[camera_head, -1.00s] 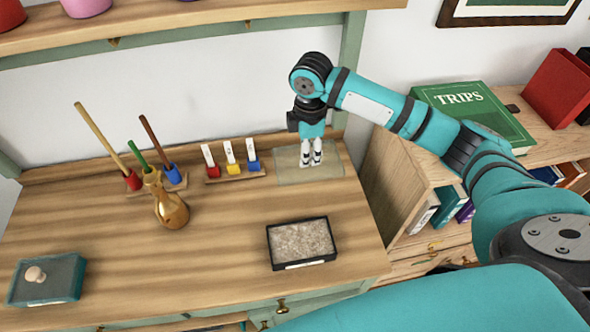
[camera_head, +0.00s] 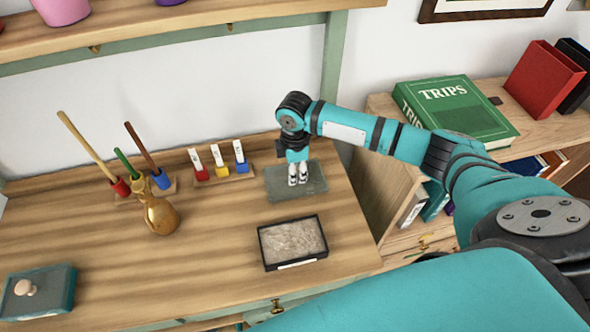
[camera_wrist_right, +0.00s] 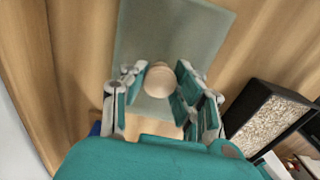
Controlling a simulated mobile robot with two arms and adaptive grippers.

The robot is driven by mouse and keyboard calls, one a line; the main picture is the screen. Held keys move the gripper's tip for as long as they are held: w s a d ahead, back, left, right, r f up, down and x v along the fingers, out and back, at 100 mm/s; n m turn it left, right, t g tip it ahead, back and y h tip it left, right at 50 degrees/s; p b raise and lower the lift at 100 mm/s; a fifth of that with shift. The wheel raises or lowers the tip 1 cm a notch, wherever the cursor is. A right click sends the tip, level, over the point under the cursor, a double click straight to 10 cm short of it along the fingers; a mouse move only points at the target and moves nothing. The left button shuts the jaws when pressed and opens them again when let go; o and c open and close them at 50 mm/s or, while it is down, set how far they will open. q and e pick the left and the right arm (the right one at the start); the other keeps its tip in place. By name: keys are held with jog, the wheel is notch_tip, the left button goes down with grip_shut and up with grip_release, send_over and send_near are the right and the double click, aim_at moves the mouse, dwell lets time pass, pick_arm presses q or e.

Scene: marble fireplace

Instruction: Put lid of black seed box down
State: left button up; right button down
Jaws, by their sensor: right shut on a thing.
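The lid (camera_head: 313,186) is a flat grey-green translucent plate with a round pale wooden knob (camera_wrist_right: 160,80). My right gripper (camera_head: 298,175) points down with its fingers shut around the knob, which the right wrist view shows between the fingertips (camera_wrist_right: 162,88). The lid is over the back right of the table, behind the black seed box. I cannot tell whether it touches the tabletop. The black seed box (camera_head: 292,242) is open and filled with pale seeds; it also shows in the right wrist view (camera_wrist_right: 264,122). My left gripper is not in view.
A lidded teal box (camera_head: 50,300) is at the front left of the table. A brass vase (camera_head: 160,214), upright brushes (camera_head: 125,165) and a small rack of coloured pieces (camera_head: 220,174) stand left of the lid. A shelf with a green book (camera_head: 455,108) is at right.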

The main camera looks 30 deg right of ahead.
jog(key=c, duration=1)
grip_release()
notch_tip(320, 180, up, 12)
jog(key=shift+r+b, duration=0.1)
jog(key=shift+b, duration=0.3)
